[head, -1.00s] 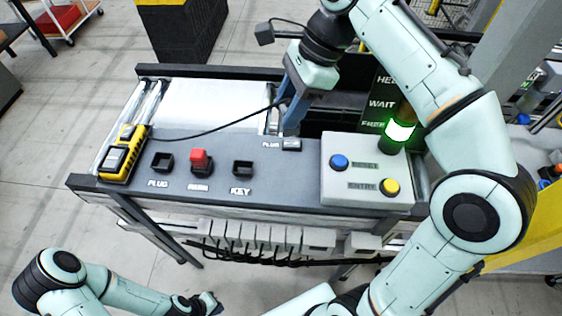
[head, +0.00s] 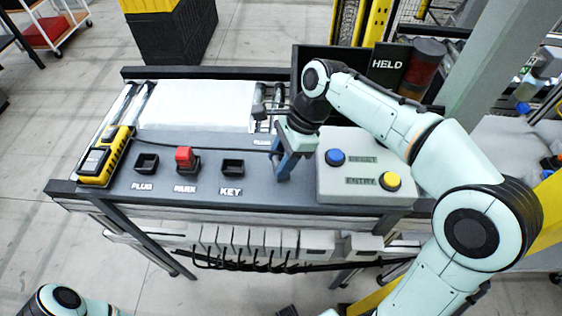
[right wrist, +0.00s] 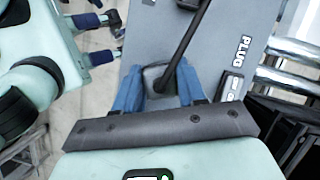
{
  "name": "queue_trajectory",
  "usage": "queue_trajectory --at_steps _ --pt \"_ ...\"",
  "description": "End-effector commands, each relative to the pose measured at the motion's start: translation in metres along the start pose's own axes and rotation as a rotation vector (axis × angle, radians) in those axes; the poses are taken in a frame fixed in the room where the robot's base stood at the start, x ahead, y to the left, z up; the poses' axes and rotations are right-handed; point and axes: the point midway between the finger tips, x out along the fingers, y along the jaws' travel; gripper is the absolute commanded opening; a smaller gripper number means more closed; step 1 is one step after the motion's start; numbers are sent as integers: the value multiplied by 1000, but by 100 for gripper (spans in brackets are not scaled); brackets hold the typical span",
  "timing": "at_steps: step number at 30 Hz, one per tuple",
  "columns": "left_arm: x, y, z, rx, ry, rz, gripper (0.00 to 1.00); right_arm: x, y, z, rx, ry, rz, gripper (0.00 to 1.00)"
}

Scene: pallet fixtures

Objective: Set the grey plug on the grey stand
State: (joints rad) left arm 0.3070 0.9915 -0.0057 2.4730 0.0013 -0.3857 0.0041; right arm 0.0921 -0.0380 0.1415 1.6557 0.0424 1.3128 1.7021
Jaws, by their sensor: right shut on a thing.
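My right gripper (head: 283,172) is low over the dark panel, just left of the grey button box. In the right wrist view its blue fingers (right wrist: 160,88) are shut on the dark grey plug (right wrist: 158,73), which has a black cable. The fingers mostly hide the plug in the head view. A dark square holder (head: 146,163) marked PLUG stands empty at the panel's left; I cannot tell whether it is the grey stand. My left gripper (right wrist: 112,36) shows apart and empty in the right wrist view, fingers open.
A yellow device (head: 104,157) lies at the left edge. The button box (head: 365,165) has blue and yellow buttons. The cable crosses behind the holders.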

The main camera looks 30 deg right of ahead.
Motion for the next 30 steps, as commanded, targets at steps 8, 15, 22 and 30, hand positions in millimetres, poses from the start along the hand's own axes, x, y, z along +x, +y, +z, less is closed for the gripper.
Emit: queue_trajectory --at_steps 8,15,22,30 --pt "3 -1 1 -1 -2 -1 0 9 0 -4 -1 0 -1 8" --pt "4 -2 1 -1 -2 -1 0 11 0 -5 -1 0 -1 63" --pt "4 -2 1 -1 -2 -1 0 11 0 -5 -1 0 -1 66" --pt "-3 1 -1 0 1 0 0 -10 -1 -3 -1 0 -5 66"
